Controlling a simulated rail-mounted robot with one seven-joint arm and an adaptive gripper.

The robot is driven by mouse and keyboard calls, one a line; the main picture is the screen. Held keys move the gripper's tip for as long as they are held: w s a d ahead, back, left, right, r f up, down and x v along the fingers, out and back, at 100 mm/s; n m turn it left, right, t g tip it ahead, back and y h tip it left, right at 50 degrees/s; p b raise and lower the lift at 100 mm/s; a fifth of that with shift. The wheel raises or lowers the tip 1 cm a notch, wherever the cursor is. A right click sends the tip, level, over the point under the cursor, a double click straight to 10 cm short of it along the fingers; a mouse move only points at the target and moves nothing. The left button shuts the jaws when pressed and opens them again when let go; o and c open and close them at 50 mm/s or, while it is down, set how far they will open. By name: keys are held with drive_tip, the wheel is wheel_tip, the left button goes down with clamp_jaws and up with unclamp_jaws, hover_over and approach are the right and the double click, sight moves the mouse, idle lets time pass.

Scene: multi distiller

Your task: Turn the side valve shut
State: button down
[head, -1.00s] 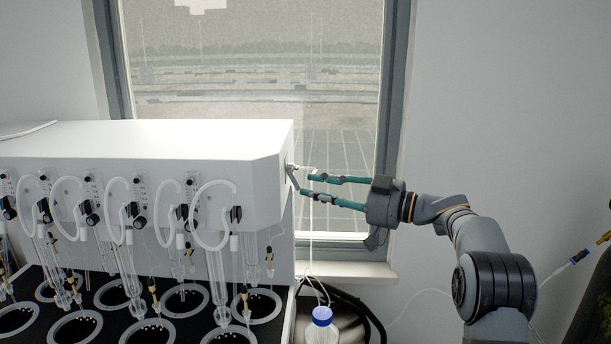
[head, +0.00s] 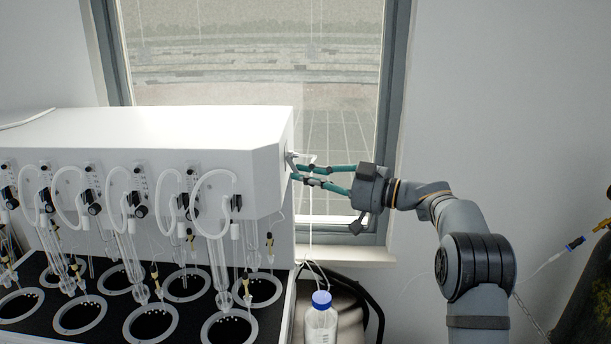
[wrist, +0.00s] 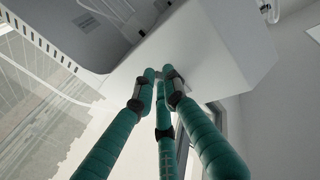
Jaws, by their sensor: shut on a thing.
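The side valve (head: 291,157) is a small metal fitting on the right end face of the white distiller (head: 180,140). My gripper (head: 296,168) reaches it from the right with teal fingers and is shut on it. In the wrist view the teal fingers of my gripper (wrist: 163,75) come together against the underside and side of the white housing (wrist: 225,50). The valve itself is hidden behind the fingertips there, so its turn angle cannot be told.
A clear bottle with a blue cap (head: 321,300) stands below my gripper, with thin tubing rising from it. Glass tubes and hoses hang along the distiller's front over round openings (head: 150,322). A window (head: 335,120) lies behind.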

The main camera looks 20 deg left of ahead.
drive_tip(key=shift+s+a+r, duration=0.1)
drive_tip(key=shift+s+r, duration=0.05)
drive_tip(key=y+b, duration=0.1)
drive_tip(key=b, duration=0.3)
drive_tip(key=f+b, duration=0.1)
drive_tip(key=b, duration=0.4)
drive_tip(key=shift+s+a+f+m+y+b, duration=0.2)
drive_tip(key=shift+a+m+y+b, duration=0.1)
drive_tip(key=shift+y, duration=0.1)
drive_tip(key=shift+a+r+y+b, duration=0.15)
drive_tip(key=shift+y+b, duration=0.15)
drive_tip(key=shift+b, duration=0.8)
drive_tip(key=shift+r, duration=0.35)
drive_tip(key=c, duration=1.9)
unclamp_jaws()
drive_tip(key=shift+s, duration=0.1)
drive_tip(key=shift+f, duration=0.1)
